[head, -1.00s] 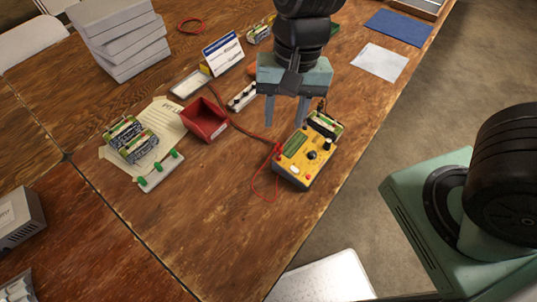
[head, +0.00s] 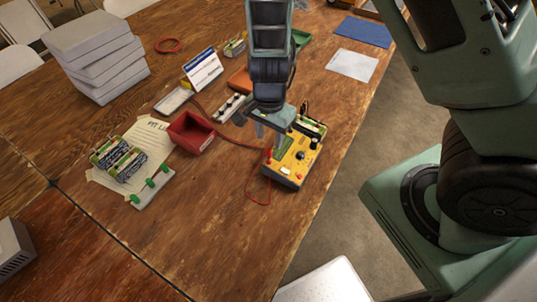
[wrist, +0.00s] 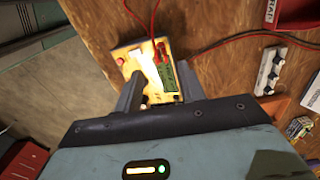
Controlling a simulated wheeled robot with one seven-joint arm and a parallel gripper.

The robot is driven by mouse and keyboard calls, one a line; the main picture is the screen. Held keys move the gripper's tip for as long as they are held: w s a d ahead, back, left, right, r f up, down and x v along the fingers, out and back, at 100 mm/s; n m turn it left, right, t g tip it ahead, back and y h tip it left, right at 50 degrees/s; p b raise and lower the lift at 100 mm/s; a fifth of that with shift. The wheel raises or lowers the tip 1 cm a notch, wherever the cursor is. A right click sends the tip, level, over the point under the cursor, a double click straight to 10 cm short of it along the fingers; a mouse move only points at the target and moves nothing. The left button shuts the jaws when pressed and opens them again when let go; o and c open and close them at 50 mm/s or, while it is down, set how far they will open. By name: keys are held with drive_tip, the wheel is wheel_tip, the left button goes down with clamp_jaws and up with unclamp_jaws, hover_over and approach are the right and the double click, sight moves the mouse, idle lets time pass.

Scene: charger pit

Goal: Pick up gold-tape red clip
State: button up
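A red clip with a red lead sits at the edge of the yellow charger unit (head: 291,160), where a small red shape (head: 268,156) shows in the head view. In the wrist view a red clip-like piece (wrist: 161,50) lies over the yellow unit (wrist: 128,62), with a red lead running up from it. Gold tape is too small to make out. My gripper (head: 269,137) is open and points down just above the unit's far left part. In the wrist view its fingers (wrist: 160,78) stand apart over the unit, with the red piece just beyond the tips. Nothing is clearly held.
A red bin (head: 190,133) stands left of the unit. A white strip with dark knobs (head: 229,107) and an orange tray (head: 240,80) lie behind. Battery packs (head: 127,163) and a green-knobbed board (head: 152,188) are at left. Bare table lies in front.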

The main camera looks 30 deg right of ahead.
sight(269, 148)
wheel_tip(269, 148, down, 8)
drive_tip(key=shift+w+r+b, duration=0.1)
drive_tip(key=shift+r+b, duration=0.05)
drive_tip(key=shift+b, duration=0.45)
drive_tip(key=c, duration=0.9)
